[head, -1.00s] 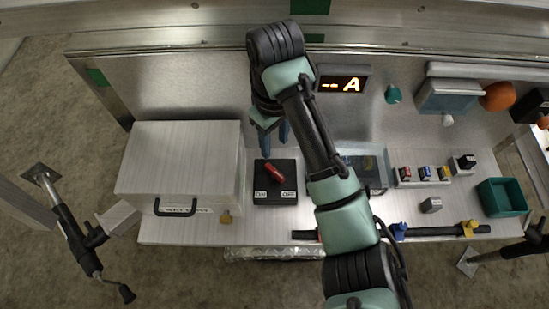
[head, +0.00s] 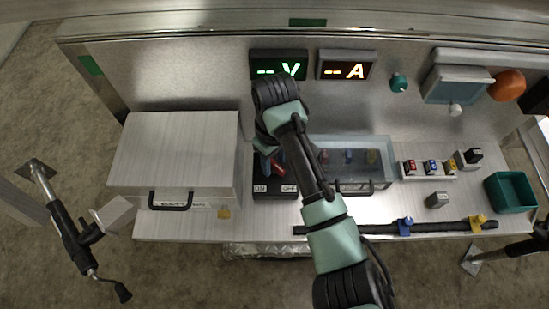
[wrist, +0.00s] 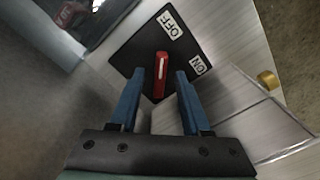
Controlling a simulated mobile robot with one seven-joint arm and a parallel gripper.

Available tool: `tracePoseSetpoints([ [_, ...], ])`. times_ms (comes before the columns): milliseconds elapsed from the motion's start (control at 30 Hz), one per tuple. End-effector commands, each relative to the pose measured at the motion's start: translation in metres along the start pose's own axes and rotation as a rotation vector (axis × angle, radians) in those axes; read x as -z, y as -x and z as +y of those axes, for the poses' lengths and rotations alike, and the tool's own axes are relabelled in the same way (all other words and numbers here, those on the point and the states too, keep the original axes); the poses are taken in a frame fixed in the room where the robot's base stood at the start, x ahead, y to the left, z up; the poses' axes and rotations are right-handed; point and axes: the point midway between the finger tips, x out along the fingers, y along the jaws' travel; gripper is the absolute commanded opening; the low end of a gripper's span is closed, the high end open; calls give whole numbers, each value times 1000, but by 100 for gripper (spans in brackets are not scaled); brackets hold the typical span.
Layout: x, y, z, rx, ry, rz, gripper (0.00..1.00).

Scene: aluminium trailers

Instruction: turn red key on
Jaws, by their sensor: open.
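The red key (wrist: 161,77) stands on a black switch box (wrist: 137,47). The box has an OFF label (wrist: 170,24) and an ON label (wrist: 200,65), and one end of the key points toward OFF. In the head view the black box (head: 262,191) sits right of the white case, and the red key (head: 280,167) is partly hidden by my gripper (head: 270,165). In the wrist view my gripper (wrist: 157,82) is open, with one blue finger on each side of the key. I cannot tell whether either finger touches it.
A white case (head: 170,150) with a black handle stands left of the box. A clear-lidded box (head: 375,150) is close on the right. Behind, a green V display (head: 278,66) and an orange A display (head: 346,66) both show dashes. A black bar (head: 360,228) lies along the front.

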Motion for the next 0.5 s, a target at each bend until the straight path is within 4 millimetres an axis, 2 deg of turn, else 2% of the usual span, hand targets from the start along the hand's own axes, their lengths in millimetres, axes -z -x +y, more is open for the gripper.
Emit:
tracePoseSetpoints([
  [33,0,0,0,0,0,0,48],
  [300,0,0,0,1,0,0,0],
  [500,0,0,0,1,0,0,0],
])
